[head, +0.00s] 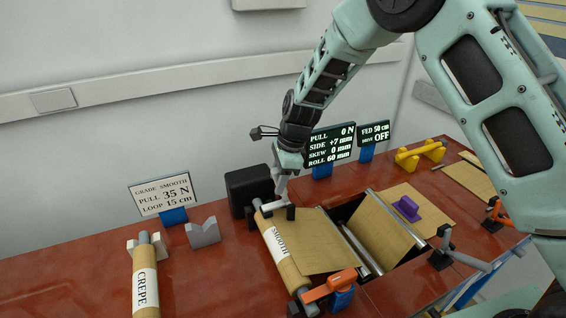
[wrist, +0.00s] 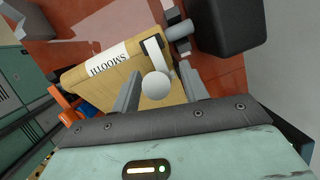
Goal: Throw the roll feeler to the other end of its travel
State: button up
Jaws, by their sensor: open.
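The roll feeler (wrist: 155,85) shows in the wrist view as a white round knob with a pale, dark-edged arm behind it, over the upper end of the SMOOTH roll (wrist: 105,68). My gripper (wrist: 160,82) is open, with one grey finger on each side of the knob; whether either touches it I cannot tell. In the head view my gripper (head: 281,194) points down at the back end of the SMOOTH roll (head: 278,248). The feeler is hard to separate from my fingers there. The roll's brown sheet runs right to the metal rollers (head: 360,250).
A black box (head: 248,187) stands close behind my gripper. The CREPE roll (head: 145,280) lies to the left. An orange handle (head: 328,285) is at the SMOOTH roll's front end. The display (head: 331,146) reads PULL 0 N, ROLL 60 mm.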

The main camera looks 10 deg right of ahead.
jog(key=w+b+v, duration=0.1)
jog(key=b+v, duration=0.3)
jog(key=v, duration=1.3)
jog(key=shift+s+b, duration=0.35)
jog(key=shift+s, duration=0.15)
